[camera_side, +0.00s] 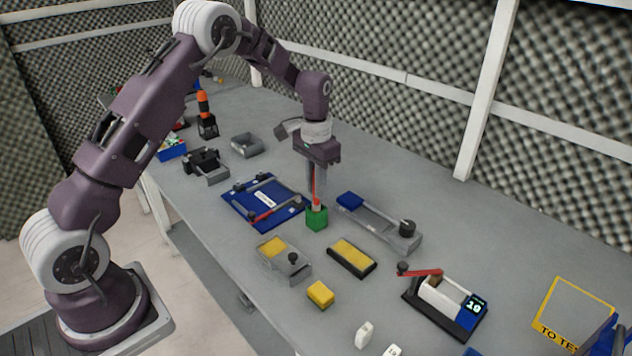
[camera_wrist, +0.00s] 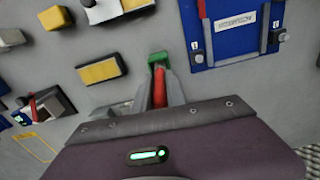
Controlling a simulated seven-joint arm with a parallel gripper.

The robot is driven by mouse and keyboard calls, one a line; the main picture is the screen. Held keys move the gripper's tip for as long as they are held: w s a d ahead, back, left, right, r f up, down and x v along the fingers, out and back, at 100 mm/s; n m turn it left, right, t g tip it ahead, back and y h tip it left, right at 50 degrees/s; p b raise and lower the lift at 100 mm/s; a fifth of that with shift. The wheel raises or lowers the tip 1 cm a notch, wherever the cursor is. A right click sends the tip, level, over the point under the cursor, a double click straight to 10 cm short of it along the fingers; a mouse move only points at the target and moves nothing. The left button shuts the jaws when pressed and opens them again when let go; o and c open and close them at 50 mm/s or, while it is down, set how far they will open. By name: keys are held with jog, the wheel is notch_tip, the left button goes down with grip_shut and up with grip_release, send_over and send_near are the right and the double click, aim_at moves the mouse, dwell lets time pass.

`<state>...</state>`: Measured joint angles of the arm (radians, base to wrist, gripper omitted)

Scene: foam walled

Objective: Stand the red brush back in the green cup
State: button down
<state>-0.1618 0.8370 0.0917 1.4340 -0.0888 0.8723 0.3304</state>
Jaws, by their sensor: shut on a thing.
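The green cup (camera_side: 316,218) stands on the grey table near the middle, and its top edge also shows in the wrist view (camera_wrist: 158,58). My gripper (camera_side: 316,188) is right above the cup, pointing down, shut on the red brush (camera_side: 314,182). The brush is upright, and its lower end is at the cup's mouth. In the wrist view the red brush (camera_wrist: 159,88) lies between my fingers, in line with the cup. I cannot tell how deep its lower end sits in the cup.
A blue board (camera_side: 262,200) lies left of the cup, and a grey fixture with a blue block (camera_side: 378,222) lies right of it. A yellow-topped pad (camera_side: 352,257), a grey box (camera_side: 284,260) and a yellow block (camera_side: 320,294) are in front. Bare table lies behind the cup.

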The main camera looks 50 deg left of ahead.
jog(key=shift+f, duration=1.4)
jog(key=c, duration=1.3)
grip_release()
notch_tip(320, 180, up, 7)
jog(key=shift+r, duration=0.1)
